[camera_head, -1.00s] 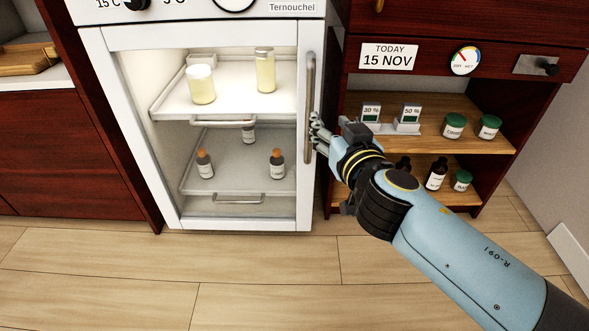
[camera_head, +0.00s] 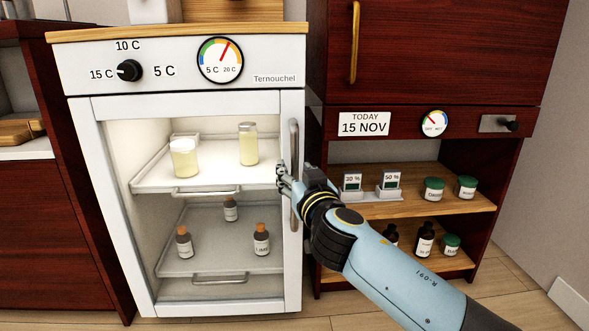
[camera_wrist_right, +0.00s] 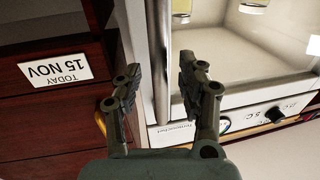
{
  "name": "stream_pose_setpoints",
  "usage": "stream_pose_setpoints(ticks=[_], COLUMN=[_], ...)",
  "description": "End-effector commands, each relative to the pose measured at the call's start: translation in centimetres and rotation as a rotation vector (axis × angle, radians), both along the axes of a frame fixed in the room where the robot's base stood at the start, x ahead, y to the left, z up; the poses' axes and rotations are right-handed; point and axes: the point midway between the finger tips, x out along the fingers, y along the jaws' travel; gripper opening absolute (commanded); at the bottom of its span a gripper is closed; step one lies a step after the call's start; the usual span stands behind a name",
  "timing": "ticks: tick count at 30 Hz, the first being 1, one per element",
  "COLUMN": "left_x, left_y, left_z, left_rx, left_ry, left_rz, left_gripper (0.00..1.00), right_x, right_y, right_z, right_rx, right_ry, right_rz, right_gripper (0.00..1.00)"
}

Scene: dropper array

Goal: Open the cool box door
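The cool box (camera_head: 85,190) is a white cabinet with a glass-fronted door (camera_head: 292,275), which looks closed. A vertical metal handle (camera_head: 294,140) runs along the door's right side. My right gripper (camera_head: 284,180) is at about the middle of this handle. In the right wrist view the open fingers of my right gripper (camera_wrist_right: 159,82) stand on either side of the handle (camera_wrist_right: 160,60), with visible gaps. I cannot tell whether the handle is fully between the fingertips in depth. My left gripper is not in view.
Jars and brown bottles stand on the shelves (camera_head: 205,262) inside the cool box. Right of it, an open wooden shelf (camera_head: 450,203) holds displays, green-lidded jars and bottles close to my right arm. The floor (camera_head: 500,290) shows clear at the lower right.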

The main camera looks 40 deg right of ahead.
Motion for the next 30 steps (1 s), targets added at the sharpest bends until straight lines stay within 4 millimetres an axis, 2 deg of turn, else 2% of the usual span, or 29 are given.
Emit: stream_pose_setpoints(ticks=[4,13,22,30], left_x=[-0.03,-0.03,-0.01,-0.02], left_y=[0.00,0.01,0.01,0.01], left_z=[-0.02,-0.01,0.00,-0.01], left_rx=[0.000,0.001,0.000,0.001], left_ry=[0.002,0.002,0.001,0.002], left_rz=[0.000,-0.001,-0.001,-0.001], left_gripper=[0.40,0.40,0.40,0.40], right_x=[1.21,1.46,1.43,1.42], right_y=[-0.47,-0.56,-0.54,-0.54], right_z=[-0.07,-0.08,-0.09,-0.09], right_rx=[-0.002,-0.001,-0.001,-0.001], right_ry=[0.002,0.001,0.001,0.001], right_rz=[0.000,0.000,0.000,0.000], right_gripper=[0.40,0.40,0.02,0.00])
